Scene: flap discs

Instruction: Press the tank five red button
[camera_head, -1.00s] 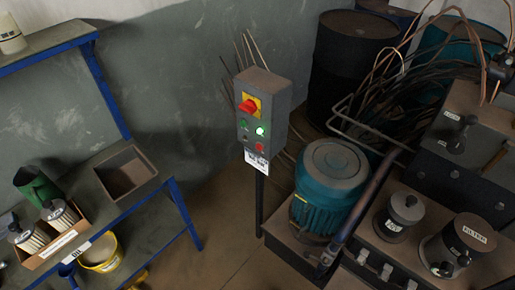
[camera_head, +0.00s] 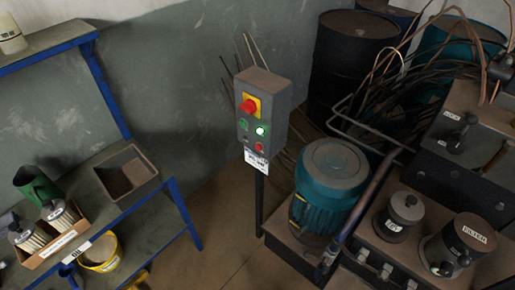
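A grey control box (camera_head: 263,108) stands on a thin black post left of the teal motor. Its front has a red knob (camera_head: 249,105) on a yellow plate at the top. Below are a green button (camera_head: 243,124), a bright lit green one (camera_head: 261,131) and a small red button (camera_head: 259,147). A white label (camera_head: 256,160) hangs under the box; its writing is too small to read, so I cannot tell whether it names tank five. Neither of my grippers can be made out in the view, and nothing touches the buttons.
A blue-framed shelf (camera_head: 183,215) with a tray (camera_head: 124,172) and a box of filters stands at left. A teal motor (camera_head: 331,163) and filter housings (camera_head: 465,240) fill the right. Floor (camera_head: 215,255) shows between shelf and motor. Dark drums stand behind.

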